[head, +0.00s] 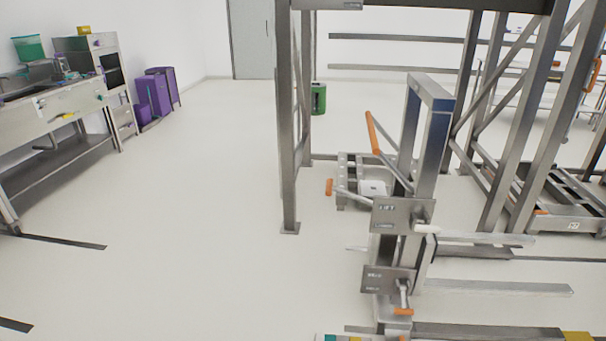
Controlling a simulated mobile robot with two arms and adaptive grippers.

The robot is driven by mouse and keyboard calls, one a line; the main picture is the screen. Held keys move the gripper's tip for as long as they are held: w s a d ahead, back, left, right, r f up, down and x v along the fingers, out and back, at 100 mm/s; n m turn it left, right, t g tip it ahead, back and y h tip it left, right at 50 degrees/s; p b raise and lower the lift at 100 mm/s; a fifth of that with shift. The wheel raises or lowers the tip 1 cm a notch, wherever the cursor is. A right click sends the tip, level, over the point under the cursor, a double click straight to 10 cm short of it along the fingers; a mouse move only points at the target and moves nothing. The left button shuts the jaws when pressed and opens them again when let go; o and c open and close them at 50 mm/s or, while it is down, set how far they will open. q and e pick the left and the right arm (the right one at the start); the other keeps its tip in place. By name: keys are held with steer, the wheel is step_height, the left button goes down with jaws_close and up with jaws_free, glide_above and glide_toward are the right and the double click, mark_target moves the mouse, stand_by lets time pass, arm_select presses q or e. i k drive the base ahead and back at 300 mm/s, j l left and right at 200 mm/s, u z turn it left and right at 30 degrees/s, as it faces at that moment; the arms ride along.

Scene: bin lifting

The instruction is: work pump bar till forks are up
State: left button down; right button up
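A grey metal lifter with an upright mast (432,135) stands right of centre. A slanted bar with a long orange grip (372,132) rises on its left side. Below it, a lower lever with a short orange grip (329,187) sticks out to the left. I cannot tell for sure which is the pump bar. Two small label plates are on the mast, an upper one (402,215) and a lower one (387,280), with an orange-tipped lever (403,311) by the lower. Pale fork-like bars (500,288) reach right, low near the floor. Neither gripper shows.
A tall steel frame (289,130) stands behind the lifter, with a low metal pallet-like base (560,205) at right. A green bin (318,98) is behind. A steel bench (60,110) and purple bins (155,95) line the left wall. The floor at centre left is clear.

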mark_target(330, 187)
steer(key=i+j+u, duration=0.8)
steer(key=i+u, duration=0.4)
steer(key=i+j+z, duration=0.15)
steer(key=i, duration=0.3)
steer(key=i+j+z, duration=0.1)
steer(key=i, duration=0.35)
steer(key=i+l+z, duration=0.1)
steer(key=z, duration=0.35)
steer(key=i+z, duration=0.45)
steer(key=i+j+z, duration=0.1)
steer(key=z, duration=0.35)
steer(key=i+l+z, duration=0.4)
steer(key=i, duration=0.45)
steer(key=k+l, duration=0.05)
